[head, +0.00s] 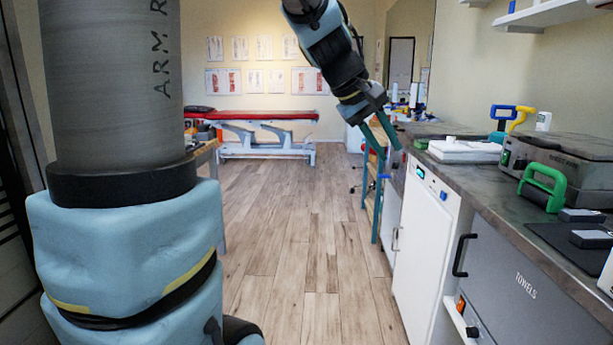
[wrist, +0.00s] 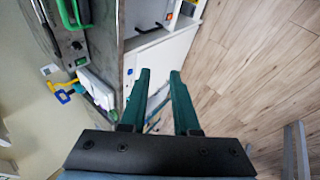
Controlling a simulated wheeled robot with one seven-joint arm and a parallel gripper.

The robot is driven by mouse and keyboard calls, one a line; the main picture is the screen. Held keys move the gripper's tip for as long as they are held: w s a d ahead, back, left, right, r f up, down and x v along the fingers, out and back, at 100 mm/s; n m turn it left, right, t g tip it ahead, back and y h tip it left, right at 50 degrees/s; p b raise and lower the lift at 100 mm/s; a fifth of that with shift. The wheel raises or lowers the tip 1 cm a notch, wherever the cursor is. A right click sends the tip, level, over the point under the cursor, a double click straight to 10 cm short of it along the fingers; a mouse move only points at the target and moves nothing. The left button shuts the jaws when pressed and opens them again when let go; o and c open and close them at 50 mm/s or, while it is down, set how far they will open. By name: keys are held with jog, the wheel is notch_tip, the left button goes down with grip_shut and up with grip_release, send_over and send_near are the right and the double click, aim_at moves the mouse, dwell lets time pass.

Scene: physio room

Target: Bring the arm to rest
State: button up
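My arm reaches from the upper middle of the head view, and my gripper (head: 386,143) hangs from it with its fingers pointing down. The gripper is in front of the counter's far end, over the edge of the floor aisle. In the wrist view the two green fingers of my gripper (wrist: 160,72) stand apart with a gap between them. Nothing is held between them. The fingers point toward the white cabinet front and the floor.
A counter (head: 480,185) runs along the right, with a white cabinet (head: 422,245) and a grey towels drawer (head: 530,295) below. A green-handled roller (head: 543,187) and a steel box (head: 560,160) stand on it. A red treatment table (head: 260,115) is at the back. The wooden floor (head: 300,235) is clear.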

jog(key=s+a+f+m+g+y, duration=0.1)
jog(key=s+a+f+m+y, duration=0.3)
jog(key=a+f, duration=0.7)
jog(key=s+a+f+n+g+y, duration=0.1)
jog(key=s+a+f+y, duration=0.3)
jog(key=a+f, duration=0.75)
notch_tip(320, 180, up, 15)
jog(key=h+p, duration=0.1)
jog(key=p, duration=1.2)
jog(key=shift+s+t+p, duration=0.3)
jog(key=shift+s+p, duration=0.05)
jog(key=shift+s, duration=0.1)
jog(key=shift+d+f, duration=0.1)
